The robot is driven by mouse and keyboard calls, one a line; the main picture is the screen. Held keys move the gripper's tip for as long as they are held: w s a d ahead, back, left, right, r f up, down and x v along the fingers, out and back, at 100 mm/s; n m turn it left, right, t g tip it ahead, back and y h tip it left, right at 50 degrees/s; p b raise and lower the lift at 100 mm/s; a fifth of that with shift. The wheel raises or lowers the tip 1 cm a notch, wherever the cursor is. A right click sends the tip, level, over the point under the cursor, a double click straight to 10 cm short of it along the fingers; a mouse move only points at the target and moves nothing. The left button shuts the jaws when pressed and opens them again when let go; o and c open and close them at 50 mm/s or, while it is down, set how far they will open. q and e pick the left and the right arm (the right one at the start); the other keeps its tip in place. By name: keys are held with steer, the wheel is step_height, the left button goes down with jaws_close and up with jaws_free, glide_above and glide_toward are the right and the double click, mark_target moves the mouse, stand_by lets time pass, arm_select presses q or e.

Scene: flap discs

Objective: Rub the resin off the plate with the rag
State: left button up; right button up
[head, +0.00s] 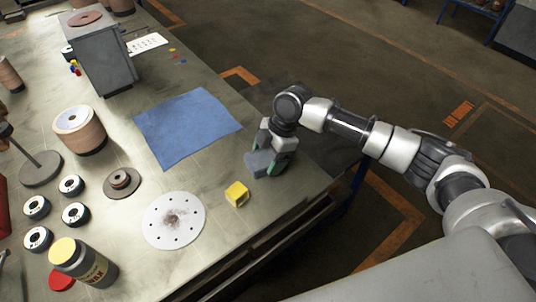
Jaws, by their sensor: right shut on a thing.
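The plate (191,234) is a white round disc with small holes near its rim, lying flat on the table. A brownish resin smear (173,219) covers its middle. My right gripper (269,161) is over the table near its right edge, up and to the right of the plate and apart from it. It is shut on a grey-blue, folded-looking thing that appears to be the rag (258,163). Whether the rag touches the table is hard to tell. My left gripper is out of view.
A yellow cube (237,194) sits between the plate and my right gripper. A blue cloth (187,128) lies flat behind. A yellow-lidded jar (88,264), several black rings (71,185) and a brown flanged disc (122,183) stand to the left.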

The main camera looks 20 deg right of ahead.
mark_target(268, 155)
steer(key=shift+f, duration=0.55)
stand_by(0.4)
steer(key=o, duration=0.5)
steer(key=shift+r+p, duration=0.45)
steer(key=shift+c, duration=0.4)
steer(key=c, duration=0.6)
step_height(268, 155, up, 7)
steer(key=p, duration=0.7)
